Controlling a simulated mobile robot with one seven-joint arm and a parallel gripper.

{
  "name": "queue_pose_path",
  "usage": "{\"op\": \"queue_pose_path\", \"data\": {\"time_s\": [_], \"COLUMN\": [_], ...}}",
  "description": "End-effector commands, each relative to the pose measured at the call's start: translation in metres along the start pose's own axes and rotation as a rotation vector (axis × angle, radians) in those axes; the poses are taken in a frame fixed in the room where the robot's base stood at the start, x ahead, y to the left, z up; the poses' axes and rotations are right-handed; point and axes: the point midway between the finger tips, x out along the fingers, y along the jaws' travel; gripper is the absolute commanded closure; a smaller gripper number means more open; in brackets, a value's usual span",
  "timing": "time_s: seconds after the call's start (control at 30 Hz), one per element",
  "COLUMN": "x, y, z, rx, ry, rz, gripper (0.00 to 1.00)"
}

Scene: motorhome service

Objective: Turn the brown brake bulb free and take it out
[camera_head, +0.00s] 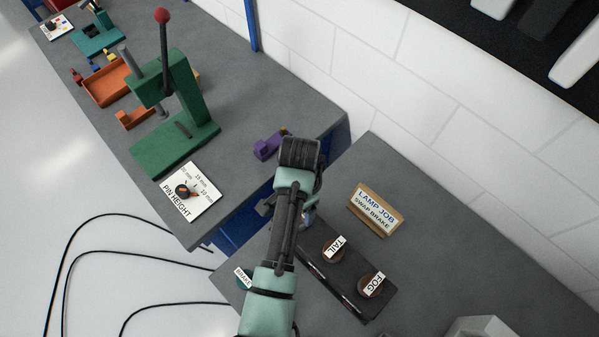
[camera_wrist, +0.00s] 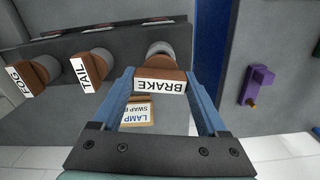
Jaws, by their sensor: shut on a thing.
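The brown brake bulb, with its white BRAKE label (camera_wrist: 160,86), is in the middle of the wrist view. My gripper (camera_wrist: 160,77) has its blue fingers on both sides of the bulb and is shut on it. The bulb's grey collar (camera_wrist: 159,48) meets the dark lamp holder (camera_wrist: 112,38), and I cannot tell if it is still locked there. The brown tail bulb (camera_head: 333,249) and fog bulb (camera_head: 373,285) sit in the same holder (camera_head: 322,271). In the head view my arm hides the brake bulb and most of the gripper.
A dark green round piece labelled BRAKE (camera_head: 243,281) lies left of my arm. The LAMP JOB, SWAP BRAKE sign (camera_head: 376,209) stands behind the holder. A purple piece (camera_head: 268,146), a green press (camera_head: 176,121) and a PIN HEIGHT card (camera_head: 190,191) are on the other bench.

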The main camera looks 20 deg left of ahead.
Motion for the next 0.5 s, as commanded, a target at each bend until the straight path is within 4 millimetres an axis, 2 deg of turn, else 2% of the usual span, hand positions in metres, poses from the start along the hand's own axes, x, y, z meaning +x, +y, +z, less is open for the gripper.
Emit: {"op": "queue_pose_path", "data": {"time_s": [0.5], "x": [-0.042], "y": [-0.001], "z": [-0.001], "rx": [0.000], "ry": [0.002], "rz": [-0.002], "gripper": [1.00]}}
